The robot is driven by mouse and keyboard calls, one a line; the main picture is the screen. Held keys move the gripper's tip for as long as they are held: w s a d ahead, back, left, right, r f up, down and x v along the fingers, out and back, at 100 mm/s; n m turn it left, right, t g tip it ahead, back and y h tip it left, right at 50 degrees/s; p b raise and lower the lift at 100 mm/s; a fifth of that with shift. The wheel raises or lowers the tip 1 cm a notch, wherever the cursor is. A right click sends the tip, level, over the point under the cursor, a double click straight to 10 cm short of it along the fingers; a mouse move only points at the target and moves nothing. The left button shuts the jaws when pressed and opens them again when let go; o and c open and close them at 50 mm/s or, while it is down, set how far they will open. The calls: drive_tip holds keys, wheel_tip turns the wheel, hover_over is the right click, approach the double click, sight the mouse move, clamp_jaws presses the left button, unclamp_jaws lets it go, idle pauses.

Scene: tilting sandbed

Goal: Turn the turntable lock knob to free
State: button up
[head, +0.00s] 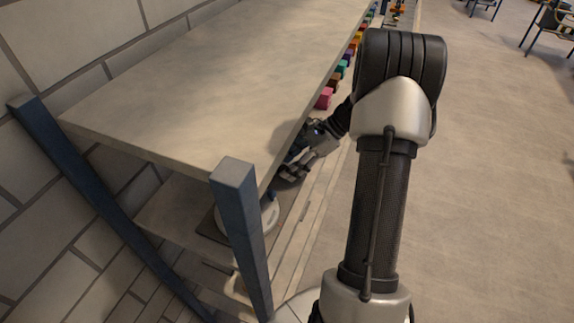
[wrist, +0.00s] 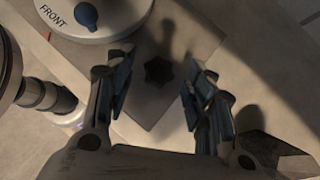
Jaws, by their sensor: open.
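The dark, star-shaped lock knob (wrist: 158,70) sits on a grey base plate (wrist: 178,38) beside the white turntable disc (wrist: 110,24). The disc reads "FRONT" and carries a blue round piece (wrist: 86,15). In the wrist view my gripper (wrist: 158,92) is open, with one finger on each side of the knob in the picture and visible gaps between. I cannot tell its height above the knob. In the head view my gripper (head: 290,172) reaches under the upper shelf, near the white disc (head: 267,216). The knob is not discernible there.
The upper shelf board (head: 210,70) covers the work area from above. A blue post (head: 240,235) stands at the front corner. Several coloured blocks (head: 325,97) line the shelf farther back. A round metallic object (wrist: 10,65) is at the wrist view's left edge. Open floor (head: 480,180) lies right.

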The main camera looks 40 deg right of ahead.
drive_tip(key=v, duration=1)
drive_tip(key=shift+d+r, duration=0.2)
drive_tip(key=shift+d, duration=0.05)
drive_tip(key=shift+s, duration=0.15)
